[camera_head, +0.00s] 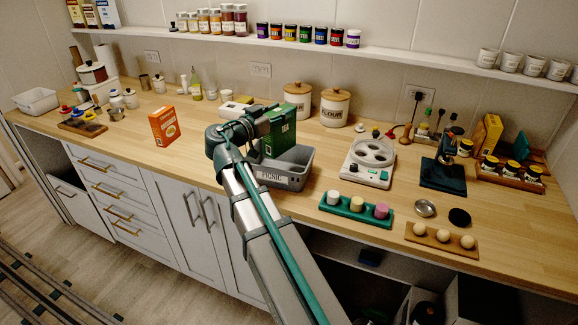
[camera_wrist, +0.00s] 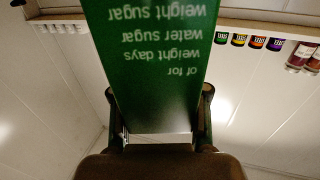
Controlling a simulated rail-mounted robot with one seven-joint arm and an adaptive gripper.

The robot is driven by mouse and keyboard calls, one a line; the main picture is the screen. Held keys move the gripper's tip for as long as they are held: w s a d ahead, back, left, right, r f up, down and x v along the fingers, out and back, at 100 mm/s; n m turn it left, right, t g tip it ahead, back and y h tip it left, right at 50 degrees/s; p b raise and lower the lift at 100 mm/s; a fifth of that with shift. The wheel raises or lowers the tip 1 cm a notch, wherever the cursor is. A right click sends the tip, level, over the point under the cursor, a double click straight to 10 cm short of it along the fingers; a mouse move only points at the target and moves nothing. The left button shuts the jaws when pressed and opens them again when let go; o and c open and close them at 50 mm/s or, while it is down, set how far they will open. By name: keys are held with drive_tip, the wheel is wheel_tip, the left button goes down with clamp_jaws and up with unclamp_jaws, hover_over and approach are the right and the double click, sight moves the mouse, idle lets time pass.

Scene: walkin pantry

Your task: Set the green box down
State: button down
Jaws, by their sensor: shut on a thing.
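The green box (camera_head: 278,132), labelled as tea, is upright just above or at the back of the grey bin marked PICNIC (camera_head: 290,179). Whether it touches the bin cannot be told. My gripper (camera_head: 262,124) is shut on the box from its left side, partly hidden by my arm. In the wrist view the green box (camera_wrist: 152,60) fills the middle between the two fingers of my gripper (camera_wrist: 160,138), its printed text upside down. The inside of the bin is partly hidden by the box and my arm.
An orange box (camera_head: 164,126) stands on the counter to the left, with clear wood around it. Lidded canisters (camera_head: 335,106) stand behind. A white appliance (camera_head: 367,162) and a green tray (camera_head: 355,208) are to the right. A shelf with jars (camera_head: 305,35) runs above.

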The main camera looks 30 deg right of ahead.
sight(279, 139)
wheel_tip(279, 139, down, 9)
drive_tip(key=shift+f+p, duration=0.1)
drive_tip(key=shift+p, duration=0.75)
drive_tip(key=shift+f, duration=0.2)
drive_tip(key=shift+f+b, duration=0.15)
drive_tip(key=shift+b, duration=0.15)
drive_tip(key=c, duration=0.6)
unclamp_jaws()
drive_tip(key=shift+r+p, duration=0.25)
drive_tip(key=shift+p, duration=0.15)
drive_tip(key=b+v, duration=0.3)
drive_tip(key=v, duration=0.9)
drive_tip(key=shift+f+b, duration=0.1)
drive_tip(key=shift+b, duration=0.2)
drive_tip(key=shift+w+a, duration=0.1)
